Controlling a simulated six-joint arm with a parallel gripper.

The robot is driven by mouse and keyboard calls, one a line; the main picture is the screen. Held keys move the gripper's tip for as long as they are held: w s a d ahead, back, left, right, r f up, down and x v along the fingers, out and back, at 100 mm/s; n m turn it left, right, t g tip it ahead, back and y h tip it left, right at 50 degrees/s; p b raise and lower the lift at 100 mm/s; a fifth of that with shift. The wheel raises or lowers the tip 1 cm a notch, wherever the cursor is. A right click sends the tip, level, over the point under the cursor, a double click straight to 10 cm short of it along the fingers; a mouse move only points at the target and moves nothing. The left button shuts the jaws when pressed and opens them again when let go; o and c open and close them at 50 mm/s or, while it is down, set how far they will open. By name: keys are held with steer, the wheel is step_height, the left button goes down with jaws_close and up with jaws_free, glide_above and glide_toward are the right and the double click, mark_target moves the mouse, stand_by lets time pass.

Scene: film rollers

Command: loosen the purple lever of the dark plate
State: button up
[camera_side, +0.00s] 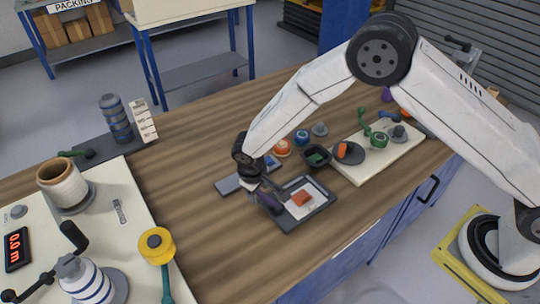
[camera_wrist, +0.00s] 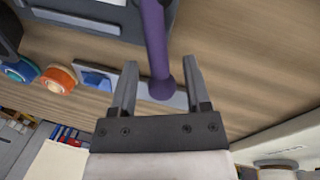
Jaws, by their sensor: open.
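The dark plate (camera_side: 290,223) lies on the wooden bench in the side view, with a pale sheet and an orange-red piece on it. The purple lever (camera_side: 268,202) is at its left edge, partly hidden by my gripper (camera_side: 262,184). In the wrist view the lever (camera_wrist: 155,45) runs down from the plate (camera_wrist: 75,18) at the top and ends in a round knob. My gripper (camera_wrist: 160,63) is open, with one finger on each side of the lever. Gaps show between the fingers and the lever, and the knob lies between the fingers.
A dark square cup (camera_side: 317,156) and orange and blue rolls (camera_side: 282,148) stand behind. A cream board with a green lever (camera_side: 378,150) is at right.

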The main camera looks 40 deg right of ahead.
steer(key=shift+d+f, duration=0.15)
steer(key=shift+f, duration=0.6)
jaws_close()
steer(key=shift+w, duration=0.1)
